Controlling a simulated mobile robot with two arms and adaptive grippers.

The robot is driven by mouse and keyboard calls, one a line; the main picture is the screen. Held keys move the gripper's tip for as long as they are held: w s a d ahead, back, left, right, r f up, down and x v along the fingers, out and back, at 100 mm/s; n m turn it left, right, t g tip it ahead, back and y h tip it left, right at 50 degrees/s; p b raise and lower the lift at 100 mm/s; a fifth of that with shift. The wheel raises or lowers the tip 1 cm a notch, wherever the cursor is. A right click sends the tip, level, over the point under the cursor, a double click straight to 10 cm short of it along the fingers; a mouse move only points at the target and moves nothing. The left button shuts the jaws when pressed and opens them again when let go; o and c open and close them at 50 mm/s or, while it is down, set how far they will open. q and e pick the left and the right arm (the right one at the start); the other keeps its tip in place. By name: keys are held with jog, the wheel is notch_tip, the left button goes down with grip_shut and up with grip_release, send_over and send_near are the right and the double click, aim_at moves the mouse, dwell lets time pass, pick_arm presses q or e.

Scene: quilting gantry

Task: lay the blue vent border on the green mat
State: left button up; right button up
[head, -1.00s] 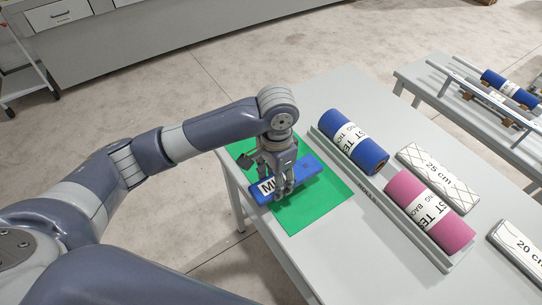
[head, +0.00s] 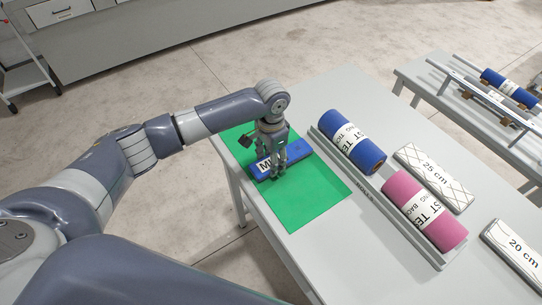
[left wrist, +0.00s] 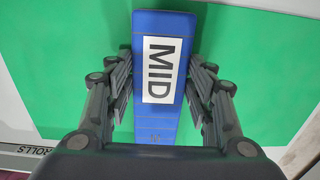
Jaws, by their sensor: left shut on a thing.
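The blue border (head: 297,154) is a flat bar with a white label reading "MID". My left gripper (head: 277,172) is shut on it, with its fingers on both long sides, as the left wrist view of the border (left wrist: 158,122) shows. The border is over the far part of the green mat (head: 300,203), within its outline there; whether it touches the mat or hangs just above is hard to tell. The mat also fills much of the left wrist view (left wrist: 60,75). My right gripper is not in view.
To the right of the mat, a rack marked "ROLLS" (head: 373,205) holds a blue roll (head: 353,140) and a pink roll (head: 425,209). White pads marked 25 cm (head: 435,177) and 20 cm (head: 513,250) lie farther right. The mat's near part is bare.

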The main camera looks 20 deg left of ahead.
pick_arm(q)
jog(key=shift+f, duration=0.1)
jog(key=o, duration=1.1)
notch_tip(320, 180, up, 12)
jog(key=shift+s+d+r+b, duration=0.1)
jog(key=shift+b, duration=0.75)
